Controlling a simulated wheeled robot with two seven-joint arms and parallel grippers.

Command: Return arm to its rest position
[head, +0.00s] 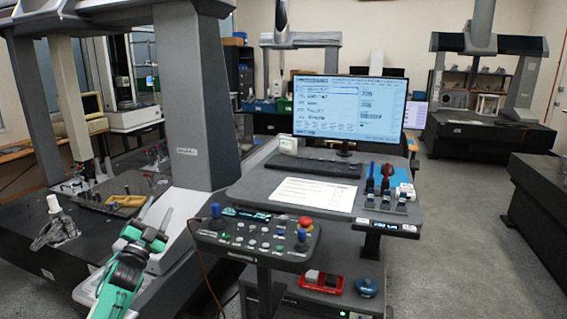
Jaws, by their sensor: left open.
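My left arm (118,285), green and black, comes in from the bottom left of the head view. My left gripper (158,215) is open, and nothing shows between its fingers. It points up and away, in front of the grey column base of the measuring machine and left of the control panel (258,236). Whether it touches the machine is hard to tell from this angle. My right arm and gripper are out of view.
A desk (240,190) with a monitor (350,107), keyboard (312,166) and paper sheet (300,194) stands in the middle. The dark machine table (85,250) at left holds fixtures and a wooden-coloured part (126,200). Open floor (460,220) lies to the right.

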